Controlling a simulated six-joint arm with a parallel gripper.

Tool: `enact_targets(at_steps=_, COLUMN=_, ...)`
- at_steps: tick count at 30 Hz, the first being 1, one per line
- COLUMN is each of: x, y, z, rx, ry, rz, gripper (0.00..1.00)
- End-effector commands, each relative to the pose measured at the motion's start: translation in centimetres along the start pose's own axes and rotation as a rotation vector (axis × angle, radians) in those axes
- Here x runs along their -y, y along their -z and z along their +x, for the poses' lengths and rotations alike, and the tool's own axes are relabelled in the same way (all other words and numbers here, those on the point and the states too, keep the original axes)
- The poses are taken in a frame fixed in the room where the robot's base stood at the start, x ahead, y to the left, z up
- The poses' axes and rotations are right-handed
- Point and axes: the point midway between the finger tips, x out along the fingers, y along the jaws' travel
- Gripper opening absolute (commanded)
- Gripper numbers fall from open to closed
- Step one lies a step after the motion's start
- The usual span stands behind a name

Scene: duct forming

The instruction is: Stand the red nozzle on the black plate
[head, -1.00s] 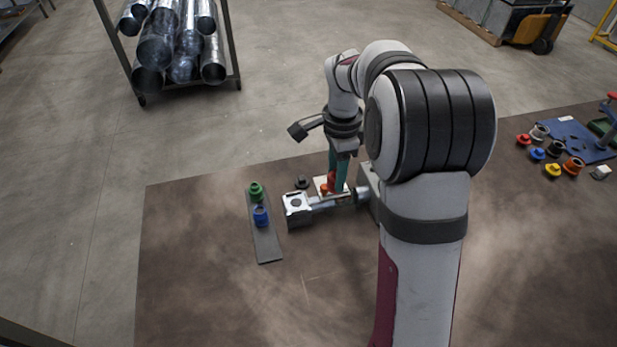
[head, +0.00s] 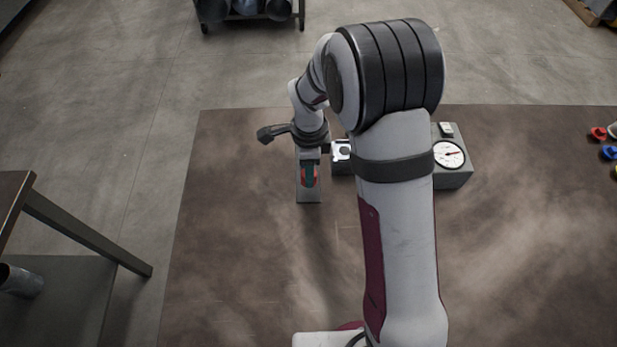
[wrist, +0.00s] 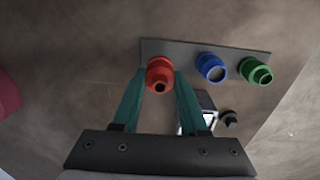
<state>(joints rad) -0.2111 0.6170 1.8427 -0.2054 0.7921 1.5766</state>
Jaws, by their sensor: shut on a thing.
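My gripper (head: 309,178) has teal fingers that are shut on the red nozzle (wrist: 160,74). In the wrist view the nozzle sits between the fingertips, its open end toward the camera, over the left end of the black plate (wrist: 186,51). I cannot tell whether it touches the plate. A blue nozzle (wrist: 211,67) and a green nozzle (wrist: 257,71) stand in a row along the plate to its right. In the head view the near end of the black plate (head: 309,198) shows below the gripper. My wrist hides the far part.
A grey box with a round dial (head: 449,156) and a metal fixture (head: 342,150) are right of the plate in the head view. A small black part (wrist: 228,117) lies near the fixture. More coloured parts (head: 609,152) are at the far right. The brown mat nearer me is clear.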

Motion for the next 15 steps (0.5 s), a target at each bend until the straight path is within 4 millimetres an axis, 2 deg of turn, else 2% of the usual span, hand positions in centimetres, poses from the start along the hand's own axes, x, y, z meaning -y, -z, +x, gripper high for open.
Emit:
enact_targets(at_steps=3, x=0.0, y=-0.2, z=2.3, rx=-0.002, ry=-0.005, rz=-0.001, gripper=0.0)
enact_targets(at_steps=6, x=0.0, y=-0.2, z=3.8, rx=-0.001, ry=-0.002, rz=0.0, gripper=0.0)
enact_targets(at_steps=15, x=0.1, y=-0.2, z=4.2, rx=0.0, ry=-0.001, rz=0.0, gripper=0.0)
